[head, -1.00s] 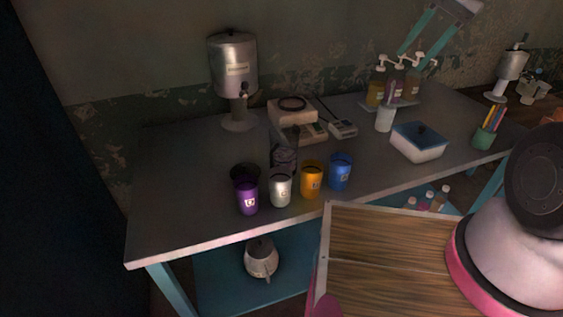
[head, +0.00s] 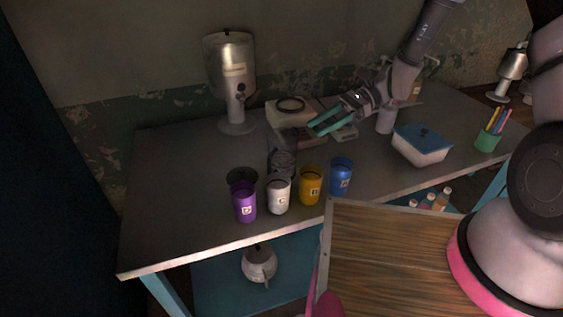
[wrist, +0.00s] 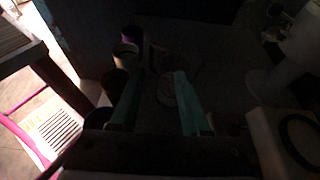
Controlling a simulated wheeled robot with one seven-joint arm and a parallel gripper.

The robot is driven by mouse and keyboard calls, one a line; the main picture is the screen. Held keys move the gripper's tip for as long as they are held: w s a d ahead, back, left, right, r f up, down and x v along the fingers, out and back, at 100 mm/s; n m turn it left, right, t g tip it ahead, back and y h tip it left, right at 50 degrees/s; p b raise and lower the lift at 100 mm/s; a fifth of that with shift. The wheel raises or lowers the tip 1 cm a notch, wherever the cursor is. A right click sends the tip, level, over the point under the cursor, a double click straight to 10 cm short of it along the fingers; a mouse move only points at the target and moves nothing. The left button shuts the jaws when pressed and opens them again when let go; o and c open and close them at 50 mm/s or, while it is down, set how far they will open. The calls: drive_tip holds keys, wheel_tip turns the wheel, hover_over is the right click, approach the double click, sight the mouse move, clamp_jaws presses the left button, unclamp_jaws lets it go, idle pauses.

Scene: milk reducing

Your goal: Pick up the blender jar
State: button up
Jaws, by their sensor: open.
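The blender jar (head: 282,160) appears as a dark, see-through upright container on the table, behind the white and orange cups. In the dark wrist view, what looks like the jar (wrist: 166,88) lies ahead, between the lines of the two fingers. My gripper (head: 315,127) reaches in from the upper right, with its teal fingers pointing left, just right of and above the jar in the head view. The fingers are apart and empty, and they also show in the wrist view (wrist: 155,104). I cannot tell the exact gap to the jar.
Purple (head: 244,202), white (head: 278,195), orange (head: 310,187) and blue (head: 340,178) cups line the table's front. A metal dispenser (head: 230,75) and a device with a dark ring (head: 290,106) stand behind. A blue-lidded box (head: 421,145) is right. The table's left end is clear.

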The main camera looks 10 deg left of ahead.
sight(284, 146)
drive_tip(key=x, duration=0.9)
drive_tip(key=shift+d, duration=0.1)
clamp_jaws()
idle(1.2)
